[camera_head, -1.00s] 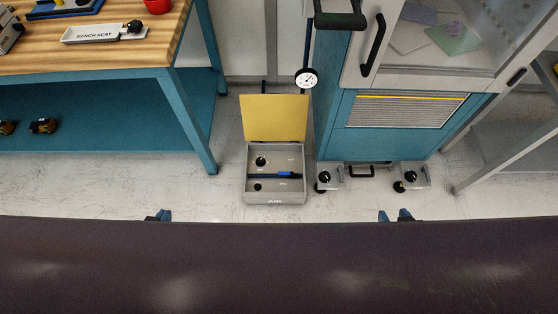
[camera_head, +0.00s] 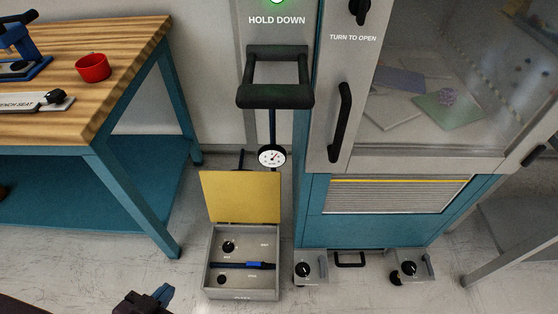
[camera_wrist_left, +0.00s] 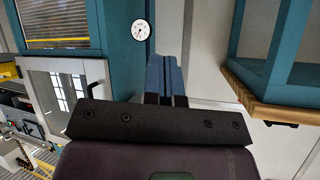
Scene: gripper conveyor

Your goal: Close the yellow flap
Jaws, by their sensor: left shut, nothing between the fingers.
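The yellow flap (camera_head: 243,196) stands raised, hinged at the back edge of a grey floor box (camera_head: 216,278). The open box shows black knobs and a dark bar with a blue part (camera_head: 253,264) inside. My left gripper (camera_head: 160,294) is at the bottom left of the head view, to the left of the box's front and apart from it. Its blue fingers are shut with nothing between them, and they also show in the left wrist view (camera_wrist_left: 166,75). The flap and box are not seen in the left wrist view. My right gripper is not in view.
A wooden-topped bench (camera_head: 95,120) with a teal frame stands to the left. A teal and grey cabinet (camera_head: 375,232) stands to the right, with small knob units at its foot. A pump handle (camera_head: 275,97) and gauge (camera_head: 271,157) rise behind the flap.

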